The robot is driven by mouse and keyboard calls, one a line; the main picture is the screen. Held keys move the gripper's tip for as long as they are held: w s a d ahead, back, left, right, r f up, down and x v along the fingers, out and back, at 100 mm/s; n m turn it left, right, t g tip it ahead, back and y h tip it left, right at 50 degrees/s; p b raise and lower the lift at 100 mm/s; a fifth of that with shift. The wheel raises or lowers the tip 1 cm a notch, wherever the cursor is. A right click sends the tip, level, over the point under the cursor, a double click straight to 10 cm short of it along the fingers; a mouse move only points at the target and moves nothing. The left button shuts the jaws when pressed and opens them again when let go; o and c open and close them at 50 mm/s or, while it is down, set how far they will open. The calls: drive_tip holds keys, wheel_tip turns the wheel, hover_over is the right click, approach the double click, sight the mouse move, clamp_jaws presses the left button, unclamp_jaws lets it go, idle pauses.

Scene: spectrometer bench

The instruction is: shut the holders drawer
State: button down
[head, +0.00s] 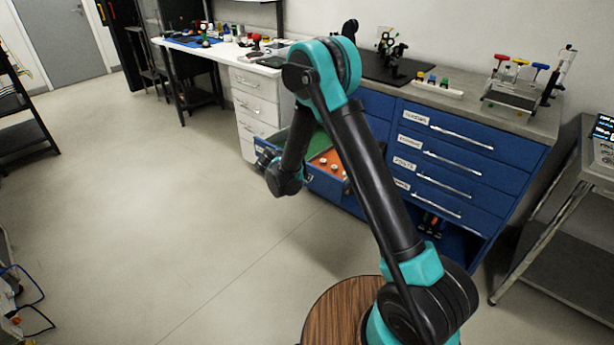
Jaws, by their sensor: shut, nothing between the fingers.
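An open blue drawer (325,187) sticks out of the left part of the blue cabinet, low down. Inside it I see an orange section with several small pale parts and a green section. My arm crosses in front and hides part of the drawer and its front. Its label is hidden, so I cannot read whether it is the holders drawer. My gripper (266,160) is at the end of the forearm, small and dark, by the drawer's front left side. It is shut and empty. I cannot tell whether it touches the drawer.
The right column of labelled blue drawers (455,150) is shut. The grey worktop (520,120) carries tools and optics. A white drawer unit (255,105) stands left of the cabinet, a metal cart (560,240) to the right. The floor (170,220) at left is clear.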

sight(325, 176)
drive_tip(key=x, duration=0.2)
drive_tip(key=r+x, duration=0.1)
drive_tip(key=x, duration=0.2)
drive_tip(key=w+x, duration=0.1)
drive_tip(key=x, duration=0.2)
drive_tip(key=shift+w+d, duration=0.1)
drive_tip(key=shift+d, duration=0.4)
drive_tip(key=shift+w+d, duration=0.4)
drive_tip(key=shift+w, duration=0.1)
drive_tip(key=shift+w+d, duration=0.1)
drive_tip(key=w+d, duration=1)
drive_tip(key=w, duration=0.3)
drive_tip(key=w+d, duration=1)
drive_tip(key=w, duration=0.3)
drive_tip(key=shift+w+d, duration=0.35)
drive_tip(key=shift+d, duration=0.05)
